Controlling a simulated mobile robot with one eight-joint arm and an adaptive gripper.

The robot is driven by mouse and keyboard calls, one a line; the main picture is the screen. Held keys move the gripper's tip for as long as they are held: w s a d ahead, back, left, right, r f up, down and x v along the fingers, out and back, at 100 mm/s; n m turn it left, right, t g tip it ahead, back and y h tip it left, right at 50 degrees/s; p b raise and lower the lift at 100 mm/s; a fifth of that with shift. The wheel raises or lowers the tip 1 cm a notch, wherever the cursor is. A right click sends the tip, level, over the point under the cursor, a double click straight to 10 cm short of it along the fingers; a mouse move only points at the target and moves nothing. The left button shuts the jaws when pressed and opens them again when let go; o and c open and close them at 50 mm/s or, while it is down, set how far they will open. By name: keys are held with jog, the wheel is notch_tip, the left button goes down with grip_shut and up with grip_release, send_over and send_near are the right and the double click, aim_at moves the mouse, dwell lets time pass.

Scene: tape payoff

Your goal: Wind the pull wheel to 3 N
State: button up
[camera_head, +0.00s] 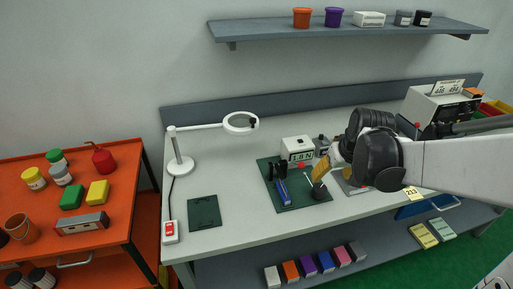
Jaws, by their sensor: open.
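A white box with a display reading 1.8 N (299,150) stands at the back of the green mat (296,203) on the bench. Upright black parts (280,171) and a blue piece (282,191) are at the mat's left; I cannot tell whether one is the pull wheel. A small red spot shows just below the display. My arm reaches in from the right, and my gripper (323,172) is in front of and to the right of the display box, above the mat. Its fingers are small in view, and it covers part of what lies behind it. I see nothing held.
A magnifier lamp (181,163) and a dark green plate (204,212) are to the left. A grey instrument (438,106) stands at the right. Bench surface between plate and mat is clear.

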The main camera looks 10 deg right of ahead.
aim_at(320, 188)
jog(key=b+x, duration=0.4)
jog(key=x, duration=0.7)
jog(key=shift+w+f+b, duration=0.15)
jog(key=shift+f+b, duration=0.15)
jog(key=shift+f, duration=0.1)
jog(key=shift+c, duration=0.5)
jog(key=c, duration=1.1)
